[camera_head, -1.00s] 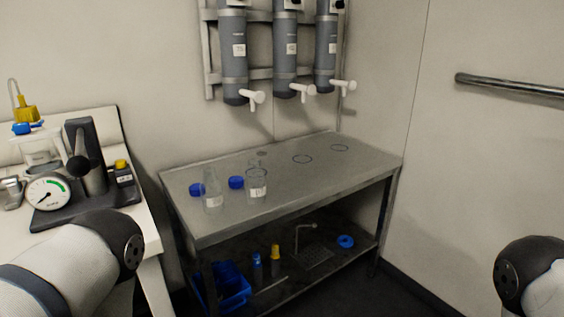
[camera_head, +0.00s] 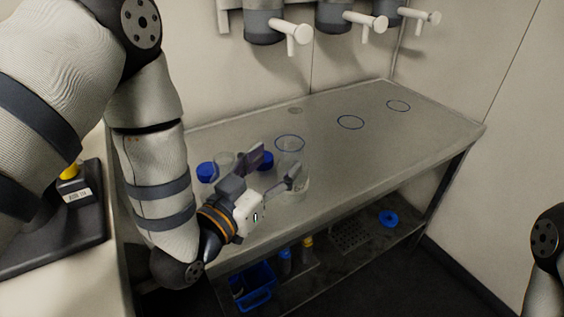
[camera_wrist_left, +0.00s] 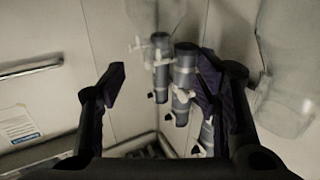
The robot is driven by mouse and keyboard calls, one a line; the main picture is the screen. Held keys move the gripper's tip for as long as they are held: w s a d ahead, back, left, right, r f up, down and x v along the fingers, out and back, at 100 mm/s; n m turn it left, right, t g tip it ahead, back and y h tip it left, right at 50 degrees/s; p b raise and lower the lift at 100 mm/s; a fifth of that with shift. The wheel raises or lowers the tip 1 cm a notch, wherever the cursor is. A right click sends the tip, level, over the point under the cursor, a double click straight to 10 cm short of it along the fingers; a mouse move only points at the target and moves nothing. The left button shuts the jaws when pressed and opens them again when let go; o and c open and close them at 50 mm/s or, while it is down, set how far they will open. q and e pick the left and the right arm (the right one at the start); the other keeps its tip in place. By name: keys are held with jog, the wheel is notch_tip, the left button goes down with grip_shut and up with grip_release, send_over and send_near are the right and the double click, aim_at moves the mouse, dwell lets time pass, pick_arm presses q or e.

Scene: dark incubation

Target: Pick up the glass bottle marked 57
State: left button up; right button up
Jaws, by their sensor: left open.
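The other, the right bottle (camera_head: 292,160), stands by the fingertips; I cannot read a number on either. My left gripper (camera_head: 279,168) is open and low over the table's front, its fingers overlapping the right bottle in the head view. In the left wrist view, the open fingers (camera_wrist_left: 160,82) have no clear object between their tips, and blurred glass (camera_wrist_left: 285,65) shows outside the right finger. My right gripper is out of view.
Two blue caps (camera_head: 206,172) (camera_head: 265,161) lie near the bottles. Wall dispensers with white taps (camera_head: 292,30) hang above the table's back. The table's right half is clear apart from ring marks. A lower shelf holds a blue bin (camera_head: 254,285).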

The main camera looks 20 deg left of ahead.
aim_at(289, 153)
pick_arm(q)
jog(key=x, duration=0.7)
jog(key=shift+d+f, duration=0.25)
grip_shut()
